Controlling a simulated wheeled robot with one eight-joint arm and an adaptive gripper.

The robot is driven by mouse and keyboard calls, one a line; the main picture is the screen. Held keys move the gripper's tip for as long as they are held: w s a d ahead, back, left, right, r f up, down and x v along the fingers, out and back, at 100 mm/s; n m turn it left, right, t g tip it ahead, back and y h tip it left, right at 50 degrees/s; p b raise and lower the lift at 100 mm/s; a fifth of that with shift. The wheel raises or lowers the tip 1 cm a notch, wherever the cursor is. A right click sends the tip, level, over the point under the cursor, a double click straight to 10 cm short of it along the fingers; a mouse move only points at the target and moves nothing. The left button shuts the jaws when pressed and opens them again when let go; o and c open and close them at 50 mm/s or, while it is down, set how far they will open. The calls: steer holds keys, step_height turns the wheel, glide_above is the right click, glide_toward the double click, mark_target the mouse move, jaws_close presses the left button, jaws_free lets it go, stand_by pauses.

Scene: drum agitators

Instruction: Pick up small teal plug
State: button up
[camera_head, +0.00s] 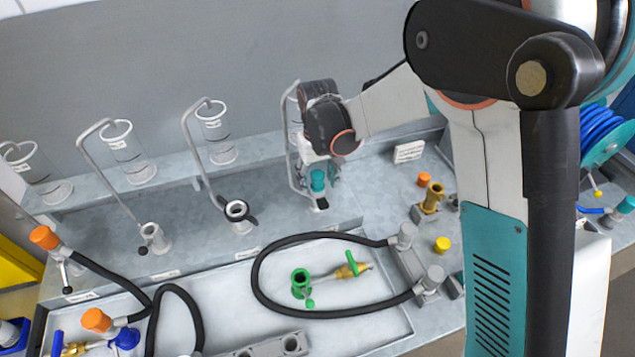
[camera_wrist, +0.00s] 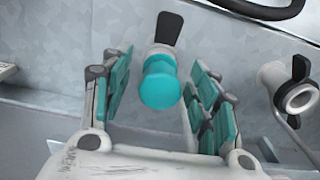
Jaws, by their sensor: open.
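The small teal plug (camera_head: 318,180) sits on top of a light fitting with a black lever at the back of the metal bench. It also shows in the wrist view (camera_wrist: 159,84), as a rounded teal knob on a white collar. My gripper (camera_wrist: 157,92) is open, with its teal finger pads to the left and right of the plug. Both pads look apart from the plug. In the head view my gripper (camera_head: 318,172) is over this fitting, and my wrist partly hides it.
A white fitting with a black lever (camera_head: 237,211) stands left of the plug; it shows at right in the wrist view (camera_wrist: 298,95). Orange (camera_head: 424,180) and yellow (camera_head: 442,244) caps and a brass fitting (camera_head: 433,197) are to the right. A black hose loop (camera_head: 258,275) lies in front.

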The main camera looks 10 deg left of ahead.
mark_target(318, 174)
steer(key=c, duration=1.2)
steer(key=shift+o, duration=0.2)
steer(key=shift+r, duration=0.1)
step_height(318, 174, up, 20)
steer(key=p, duration=0.2)
steer(key=shift+p, duration=0.4)
